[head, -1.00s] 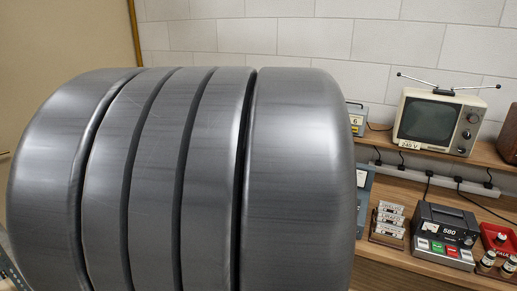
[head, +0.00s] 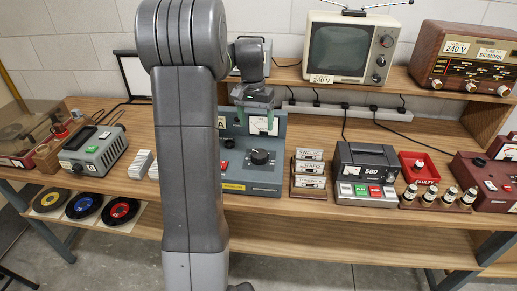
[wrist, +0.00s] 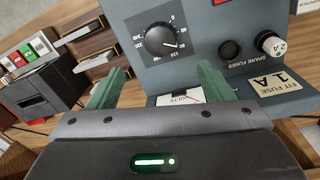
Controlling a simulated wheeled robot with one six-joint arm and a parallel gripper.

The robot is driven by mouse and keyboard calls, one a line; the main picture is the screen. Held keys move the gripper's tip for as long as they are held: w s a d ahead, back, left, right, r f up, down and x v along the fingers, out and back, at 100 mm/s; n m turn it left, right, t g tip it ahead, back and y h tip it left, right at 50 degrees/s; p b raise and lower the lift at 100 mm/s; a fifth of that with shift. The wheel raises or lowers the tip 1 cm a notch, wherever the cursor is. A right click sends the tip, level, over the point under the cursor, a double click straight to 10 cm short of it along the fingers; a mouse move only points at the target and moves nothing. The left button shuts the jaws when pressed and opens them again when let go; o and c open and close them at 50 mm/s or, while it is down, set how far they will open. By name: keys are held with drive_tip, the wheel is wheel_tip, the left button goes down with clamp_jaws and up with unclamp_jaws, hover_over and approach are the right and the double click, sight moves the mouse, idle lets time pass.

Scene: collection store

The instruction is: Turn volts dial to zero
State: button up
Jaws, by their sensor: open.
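The black volts dial (wrist: 160,39) sits on a grey-blue panel (wrist: 200,40) with white scale marks around it. In the wrist view the 0 mark is at the top of the scale, and the knob's white pointer line aims right and down, away from 0, at small figures I cannot read surely. The dial also shows in the head view (head: 260,157) at the front of the unit. My gripper (wrist: 159,85) has two green fingers spread apart with nothing between them. In the head view my gripper (head: 254,126) hangs in front of the unit's meter, above the dial, apart from it.
A white-faced meter (wrist: 180,98) lies just beyond the fingers. Fuse holders (wrist: 270,43) are beside the dial. A television (head: 350,48) is on the shelf above.

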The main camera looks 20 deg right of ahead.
sight(259, 154)
drive_tip(key=f, duration=0.4)
drive_tip(key=f+p, duration=0.1)
drive_tip(key=f, duration=0.7)
drive_tip(key=shift+s+d+f+p, duration=0.2)
drive_tip(key=shift+s+d+p, duration=0.05)
drive_tip(key=shift+s+p, duration=0.1)
drive_tip(key=c, duration=1)
drive_tip(key=shift+o, duration=0.2)
